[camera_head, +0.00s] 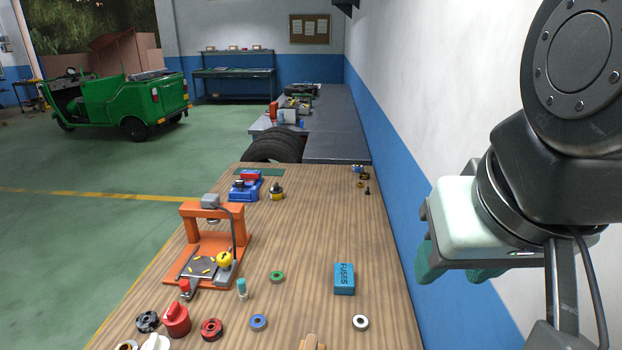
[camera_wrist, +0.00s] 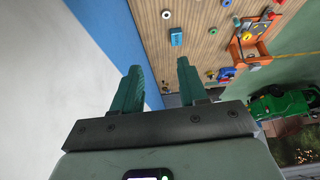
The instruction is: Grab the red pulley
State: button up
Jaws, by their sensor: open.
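The red pulley (camera_head: 212,329) is a small red and black wheel lying on the wooden table (camera_head: 320,225), near the front edge of the head view. A blue pulley-like ring (camera_head: 258,322) lies to its right. My gripper (camera_head: 455,270) is in the air at the right, beyond the table's right edge and well apart from the pulley. Its two green fingers are spread with nothing between them, as the wrist view (camera_wrist: 160,68) shows. I cannot pick out the red pulley for certain in the wrist view.
A larger red part (camera_head: 177,318) and a black wheel (camera_head: 148,321) crowd the pulley's left. An orange press (camera_head: 205,240) stands behind. A green ring (camera_head: 277,277), a blue fuse box (camera_head: 344,279) and a white ring (camera_head: 360,322) lie to the right. A wall (camera_head: 440,120) borders the table's right.

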jog(key=shift+o, duration=0.3)
jog(key=o, duration=0.8)
jog(key=shift+c, duration=0.2)
